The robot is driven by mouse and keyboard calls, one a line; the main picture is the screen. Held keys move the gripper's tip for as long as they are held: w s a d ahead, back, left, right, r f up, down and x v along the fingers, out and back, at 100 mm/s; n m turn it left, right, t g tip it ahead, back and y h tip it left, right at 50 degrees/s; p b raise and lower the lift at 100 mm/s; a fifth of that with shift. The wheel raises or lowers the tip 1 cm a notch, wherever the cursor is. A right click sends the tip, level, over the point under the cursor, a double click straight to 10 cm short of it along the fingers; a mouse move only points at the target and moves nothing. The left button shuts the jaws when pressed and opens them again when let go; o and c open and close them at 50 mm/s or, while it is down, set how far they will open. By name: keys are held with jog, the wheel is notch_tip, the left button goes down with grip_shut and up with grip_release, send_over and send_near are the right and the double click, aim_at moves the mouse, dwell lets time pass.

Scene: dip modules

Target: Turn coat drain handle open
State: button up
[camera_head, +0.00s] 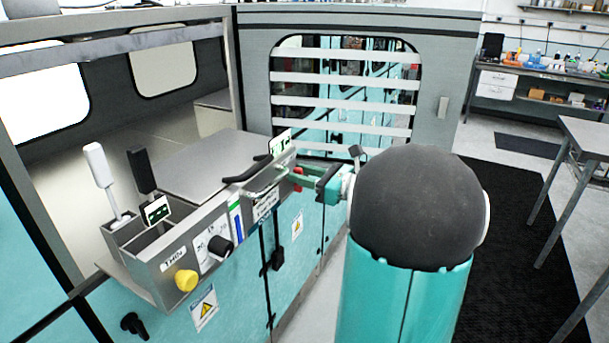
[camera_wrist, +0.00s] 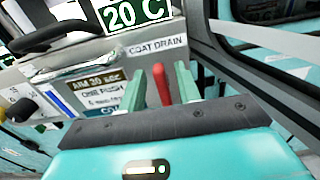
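The red coat drain handle (camera_wrist: 161,86) shows in the wrist view just below the "COAT DRAIN" label (camera_wrist: 157,47). My gripper (camera_wrist: 156,78) has its two green fingers apart, one on each side of the red handle, with visible gaps to it. In the head view a small bit of the red handle (camera_head: 298,179) shows at the far end of the control panel, with my gripper (camera_head: 300,177) beside it. My arm's dark round joint is close by on the right. The lower part of the handle is hidden behind the gripper body.
The panel carries a yellow knob (camera_head: 186,280), a black knob (camera_head: 220,247) and a "20 C" display (camera_wrist: 136,14). A black curved handle (camera_wrist: 48,36) lies left of the drain label. A slatted cabinet door (camera_head: 445,60) stands behind. Open floor lies to the right.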

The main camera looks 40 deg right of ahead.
grip_shut()
jog(key=n, duration=0.6)
jog(key=a+f+n, duration=0.1)
jog(key=n, duration=0.5)
jog(key=a+f+n, duration=0.1)
jog(key=n, duration=0.4)
jog(key=shift+s+n, duration=0.35)
jog(key=shift+n, duration=0.05)
jog(key=shift+d, duration=0.1)
dwell(0.4)
jog(key=shift+o, duration=0.6)
grip_release()
